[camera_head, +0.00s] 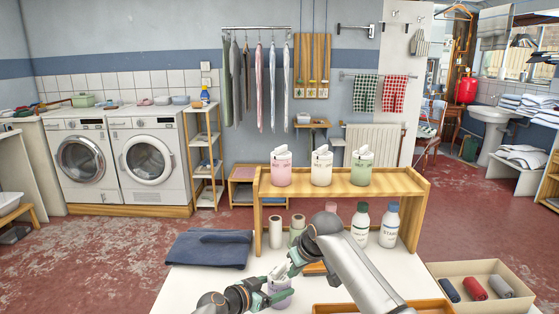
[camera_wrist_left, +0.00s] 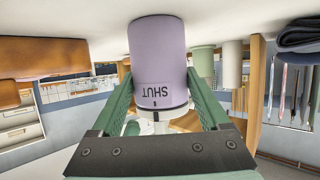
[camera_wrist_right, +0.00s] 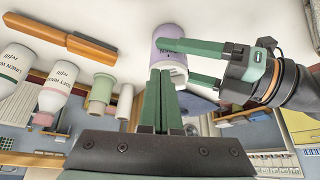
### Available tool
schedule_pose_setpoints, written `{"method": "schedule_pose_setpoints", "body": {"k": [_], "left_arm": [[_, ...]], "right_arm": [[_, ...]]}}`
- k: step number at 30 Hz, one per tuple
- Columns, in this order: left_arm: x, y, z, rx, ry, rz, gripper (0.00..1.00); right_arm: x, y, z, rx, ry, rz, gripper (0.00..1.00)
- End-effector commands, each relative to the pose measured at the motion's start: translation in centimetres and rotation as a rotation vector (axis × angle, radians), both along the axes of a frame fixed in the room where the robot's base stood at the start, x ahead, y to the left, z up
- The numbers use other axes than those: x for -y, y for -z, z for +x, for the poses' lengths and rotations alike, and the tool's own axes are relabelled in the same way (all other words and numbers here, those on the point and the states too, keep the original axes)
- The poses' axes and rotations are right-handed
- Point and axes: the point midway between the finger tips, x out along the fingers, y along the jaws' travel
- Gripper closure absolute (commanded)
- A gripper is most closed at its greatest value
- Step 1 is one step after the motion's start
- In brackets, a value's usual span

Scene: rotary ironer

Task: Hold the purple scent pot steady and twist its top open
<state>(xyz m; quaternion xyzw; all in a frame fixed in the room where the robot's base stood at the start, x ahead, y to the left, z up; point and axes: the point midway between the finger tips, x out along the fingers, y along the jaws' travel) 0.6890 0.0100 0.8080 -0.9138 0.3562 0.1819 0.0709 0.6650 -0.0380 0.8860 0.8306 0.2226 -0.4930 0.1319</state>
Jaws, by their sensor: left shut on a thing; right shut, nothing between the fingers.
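The purple scent pot (camera_head: 281,298) is at the front of the white table in the head view, with a white top (camera_head: 279,272). My left gripper (camera_head: 272,298) is shut around its body from the left. In the left wrist view the pot (camera_wrist_left: 158,50) sits between the green fingers, its "SHUT" label upside down and a dark mark near the rim. The white top (camera_wrist_left: 157,114) shows partly beyond it. My right gripper (camera_wrist_right: 160,85) is shut and empty beside the top. The pot also shows in the right wrist view (camera_wrist_right: 168,35), partly hidden by the left fingers.
A wooden shelf (camera_head: 340,189) behind bears pink, white and green pots. A dark folded cloth (camera_head: 210,249) lies at left; a box of rolled cloths (camera_head: 475,286) is at right. A brown wooden brush-like object (camera_wrist_right: 65,38) lies nearby.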

Motion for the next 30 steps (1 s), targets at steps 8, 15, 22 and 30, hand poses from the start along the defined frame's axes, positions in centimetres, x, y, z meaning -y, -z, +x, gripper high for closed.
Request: {"method": "schedule_pose_setpoints", "body": {"k": [8,15,22,30], "left_arm": [[0.0,0.0,0.0,0.000,0.000,0.000,0.88],[0.0,0.0,0.0,0.000,0.000,0.000,0.88],[0.0,0.0,0.0,0.000,0.000,0.000,0.88],[0.0,0.0,0.0,0.000,0.000,0.000,0.06]], "right_arm": [[0.0,-3.5,0.1,0.003,-0.001,0.001,1.00],[0.0,-5.5,0.0,0.001,0.000,0.000,1.00],[0.0,-5.6,0.0,0.001,0.000,0.000,1.00],[0.0,-5.6,0.0,0.001,0.000,0.000,1.00]]}}
